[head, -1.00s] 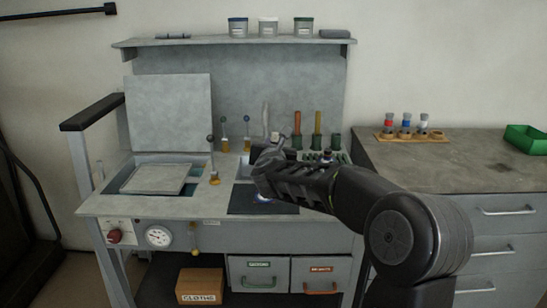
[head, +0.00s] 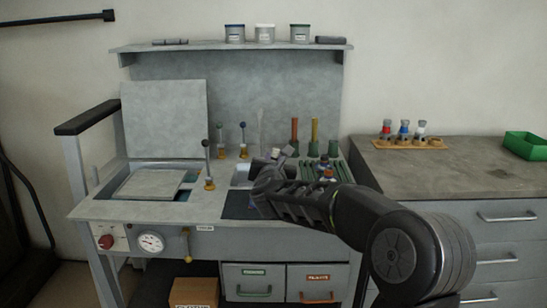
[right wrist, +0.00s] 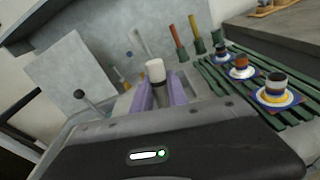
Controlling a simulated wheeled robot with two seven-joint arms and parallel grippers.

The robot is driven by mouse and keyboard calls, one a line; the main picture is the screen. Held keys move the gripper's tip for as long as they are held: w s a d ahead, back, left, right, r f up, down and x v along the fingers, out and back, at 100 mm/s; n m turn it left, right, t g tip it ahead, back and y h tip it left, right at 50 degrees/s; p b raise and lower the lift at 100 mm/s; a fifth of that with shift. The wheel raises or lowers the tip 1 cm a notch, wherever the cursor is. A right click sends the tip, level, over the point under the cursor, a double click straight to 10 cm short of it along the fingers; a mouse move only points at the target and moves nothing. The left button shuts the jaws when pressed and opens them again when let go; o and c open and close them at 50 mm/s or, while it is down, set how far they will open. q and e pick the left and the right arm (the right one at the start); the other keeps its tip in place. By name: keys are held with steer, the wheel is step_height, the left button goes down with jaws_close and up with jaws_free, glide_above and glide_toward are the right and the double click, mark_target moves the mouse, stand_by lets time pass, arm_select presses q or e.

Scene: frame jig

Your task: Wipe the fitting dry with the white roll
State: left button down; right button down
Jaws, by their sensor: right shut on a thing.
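My right gripper (head: 281,160) is over the bench's sunken middle, left of the green rack. In the right wrist view its pale purple fingers (right wrist: 162,94) are shut on a white-topped cylinder (right wrist: 155,70), which looks like the white roll. Its lower part is grey and partly hidden by the fingers. Several small round fittings stand on the green slatted rack (right wrist: 225,85). I cannot tell which one is the task's fitting. My left gripper is not in view.
Upright orange (head: 294,132) and yellow (head: 314,132) handles stand behind the rack. A side counter (head: 450,175) holds a wooden vial rack (head: 408,143) and a green bin (head: 525,145). A shelf (head: 200,46) spans the back.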

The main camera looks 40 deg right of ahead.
steer(key=shift+f+b, duration=0.5)
steer(key=shift+f, duration=1)
steer(key=shift+f+b, duration=0.55)
steer(key=shift+b, duration=0.2)
steer(key=x, duration=0.2)
steer(key=shift+w+d+r, duration=0.15)
steer(key=shift+w+d, duration=0.05)
steer(key=shift+d, duration=0.1)
stand_by(0.3)
steer(key=shift+x, duration=1.25)
steer(key=shift+a, duration=0.1)
